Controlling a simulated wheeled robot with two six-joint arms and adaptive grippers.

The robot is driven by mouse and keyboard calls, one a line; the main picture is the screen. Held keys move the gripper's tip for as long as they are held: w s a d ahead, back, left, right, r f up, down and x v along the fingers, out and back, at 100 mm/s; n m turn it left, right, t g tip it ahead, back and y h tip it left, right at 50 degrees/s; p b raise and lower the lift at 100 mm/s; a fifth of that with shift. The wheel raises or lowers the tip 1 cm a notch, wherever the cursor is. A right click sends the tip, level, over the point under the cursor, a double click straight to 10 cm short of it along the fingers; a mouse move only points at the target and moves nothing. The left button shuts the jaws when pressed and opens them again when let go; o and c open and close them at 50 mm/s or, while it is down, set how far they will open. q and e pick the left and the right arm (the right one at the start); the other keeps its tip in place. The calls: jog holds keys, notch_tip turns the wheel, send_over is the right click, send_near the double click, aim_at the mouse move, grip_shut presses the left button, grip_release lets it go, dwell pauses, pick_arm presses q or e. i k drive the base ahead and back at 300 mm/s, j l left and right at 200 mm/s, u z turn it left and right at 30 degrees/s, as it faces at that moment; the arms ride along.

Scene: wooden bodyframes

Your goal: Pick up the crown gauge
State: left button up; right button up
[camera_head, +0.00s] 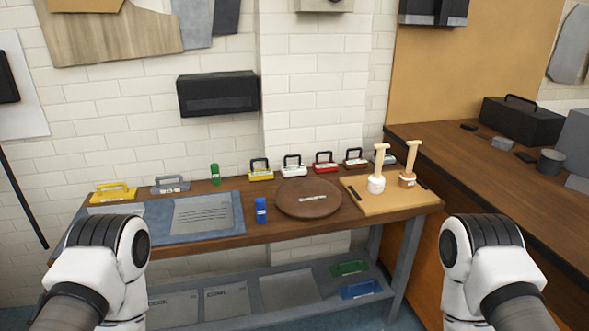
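I cannot tell which item is the crown gauge, as the labels are too small to read. Handled blocks stand along the back of the wooden table: a yellow one (261,171), a white one (292,167), a red one (325,163) and a dark brown one (355,159). A larger yellow handled piece (114,193) and a grey one (170,186) stand at the left. A round brown board (308,199) with a pale label lies mid-table. My arms show at both lower corners, apart from the table items; no gripper fingers are visible.
A blue mat (232,218) lies left; green (215,174) and blue (261,210) cylinders stand nearby. A tan board (352,190) holds two upright wooden-handled tools. A brown counter (470,150) adjoins at right.

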aim_at(291, 171)
jog(key=i+l+z, duration=0.1)
jog(key=i+l, duration=0.2)
jog(key=i+l+z, duration=0.15)
jog(key=i, duration=0.3)
